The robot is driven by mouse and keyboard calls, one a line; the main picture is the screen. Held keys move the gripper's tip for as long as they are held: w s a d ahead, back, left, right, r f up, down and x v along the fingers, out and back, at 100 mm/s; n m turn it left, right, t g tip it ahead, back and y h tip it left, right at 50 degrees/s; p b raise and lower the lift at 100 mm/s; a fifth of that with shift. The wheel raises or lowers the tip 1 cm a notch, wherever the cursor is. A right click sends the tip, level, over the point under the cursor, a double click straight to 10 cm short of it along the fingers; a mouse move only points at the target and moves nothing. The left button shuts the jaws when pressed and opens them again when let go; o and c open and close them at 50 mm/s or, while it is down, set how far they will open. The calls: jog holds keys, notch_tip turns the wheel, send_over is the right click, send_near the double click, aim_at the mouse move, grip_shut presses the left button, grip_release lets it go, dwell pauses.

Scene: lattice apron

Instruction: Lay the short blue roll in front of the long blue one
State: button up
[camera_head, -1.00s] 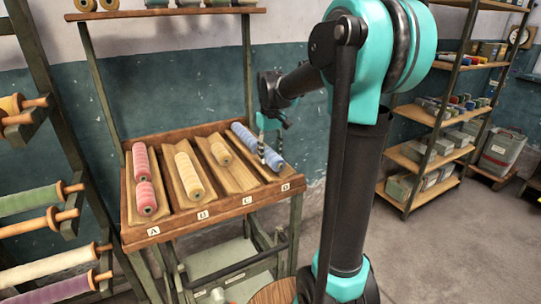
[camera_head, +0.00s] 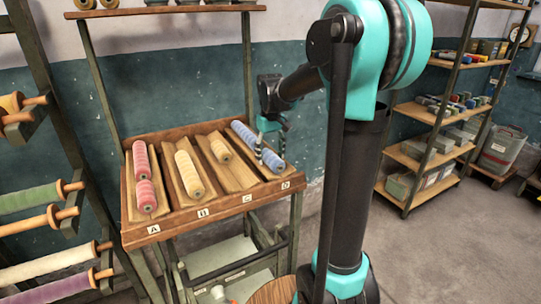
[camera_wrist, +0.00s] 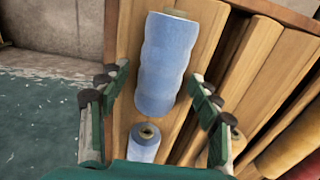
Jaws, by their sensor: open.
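The long blue roll (camera_head: 240,131) lies in the back of trough D, at the right of the sloped rack. The short blue roll (camera_head: 273,163) lies in front of it in the same trough, partly hidden by my fingers. In the wrist view the short roll (camera_wrist: 167,65) fills the upper middle. The long roll (camera_wrist: 143,150) shows only its near end at the bottom, with a small gap between the two. My gripper (camera_head: 269,154) is over the front of trough D. Its open fingers (camera_wrist: 160,80) stand on both sides of the short roll, apart from it.
Trough A holds red and pink rolls (camera_head: 141,160), B a long cream roll (camera_head: 189,175), C a short yellowish roll (camera_head: 220,150). The rack's labelled front board (camera_head: 220,208) edges the troughs. Roll pegs stand left; a shelf unit (camera_head: 425,115) stands right.

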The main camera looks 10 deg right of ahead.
aim_at(271, 153)
jog(key=shift+r, duration=0.1)
notch_tip(271, 153, up, 13)
dwell(0.5)
